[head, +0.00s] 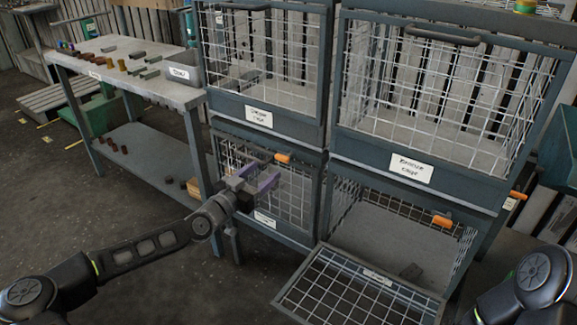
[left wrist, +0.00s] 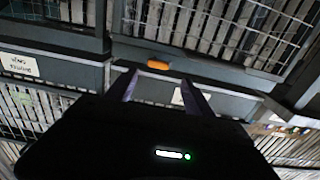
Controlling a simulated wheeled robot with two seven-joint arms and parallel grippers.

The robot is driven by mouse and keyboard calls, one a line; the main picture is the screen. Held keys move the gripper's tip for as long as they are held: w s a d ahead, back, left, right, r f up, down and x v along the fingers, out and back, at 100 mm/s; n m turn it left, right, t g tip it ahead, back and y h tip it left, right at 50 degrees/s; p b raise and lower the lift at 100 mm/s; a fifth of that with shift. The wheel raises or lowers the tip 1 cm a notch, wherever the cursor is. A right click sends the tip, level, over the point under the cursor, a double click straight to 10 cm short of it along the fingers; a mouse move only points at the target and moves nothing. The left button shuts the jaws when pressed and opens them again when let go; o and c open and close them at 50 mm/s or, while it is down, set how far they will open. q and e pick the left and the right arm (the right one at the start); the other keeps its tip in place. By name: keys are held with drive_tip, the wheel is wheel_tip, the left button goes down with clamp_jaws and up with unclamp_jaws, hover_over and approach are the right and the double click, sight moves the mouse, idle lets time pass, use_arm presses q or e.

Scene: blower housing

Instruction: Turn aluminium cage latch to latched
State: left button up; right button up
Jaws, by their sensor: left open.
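An orange latch handle (head: 282,157) sits at the top of the closed lower left mesh cage (head: 265,219), lying roughly level; it also shows in the left wrist view (left wrist: 158,64). My left gripper (head: 268,172) is open and empty in front of that cage, just below and left of the handle. In the left wrist view its two fingers (left wrist: 160,79) point towards the handle, which appears between and beyond the tips. Another orange latch (head: 441,220) is on the lower right cage. The lower labels are too small to read, so I cannot tell which cage is aluminium. My right gripper is out of view.
Upper cages (head: 259,116) (head: 398,168) stand directly above. A workbench (head: 120,72) with small parts and a grey bin (head: 184,73) stands left. Floor is clear front left.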

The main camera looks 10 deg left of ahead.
sight(280, 159)
use_arm(q)
drive_tip(key=shift+d+x, duration=0.15)
drive_tip(key=shift+x, duration=1.8)
drive_tip(key=shift+d+x, duration=0.15)
drive_tip(key=shift+x, duration=1.75)
drive_tip(key=shift+s+r, duration=0.1)
drive_tip(key=shift+c, duration=0.5)
clamp_jaws()
